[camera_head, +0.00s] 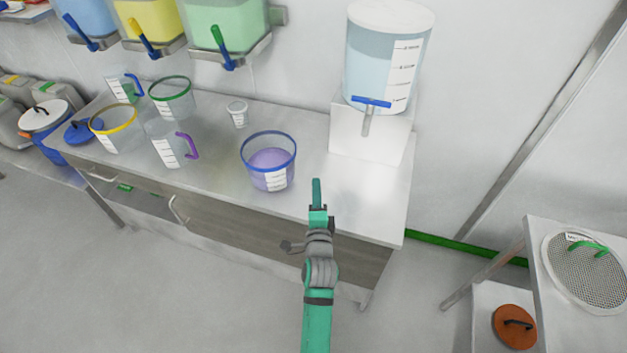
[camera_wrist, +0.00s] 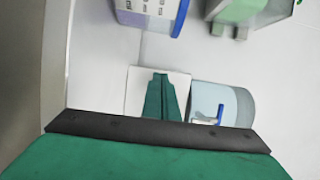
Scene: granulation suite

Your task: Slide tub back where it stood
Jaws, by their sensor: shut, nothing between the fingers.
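A clear tub with a blue rim and purple contents (camera_head: 269,170) stands upright on the steel bench, a white label on its front. It shows partly at the top of the wrist view (camera_wrist: 150,14), cut off by the frame. My gripper (camera_head: 316,184) is shut and empty, above the bench's front edge. It is to the right of the blue-rimmed tub and apart from it. In the wrist view its green fingers (camera_wrist: 161,95) are together in front of the white stand. Two other tubs, yellow-rimmed (camera_head: 116,140) and green-rimmed (camera_head: 172,103), stand further left.
A water tank with a blue tap (camera_head: 385,62) sits on a white stand (camera_head: 370,140) at the bench's right end. Jugs, one with a purple handle (camera_head: 172,148), and a small cup (camera_head: 238,113) stand left. Bench (camera_head: 310,165) is bare between blue-rimmed tub and stand.

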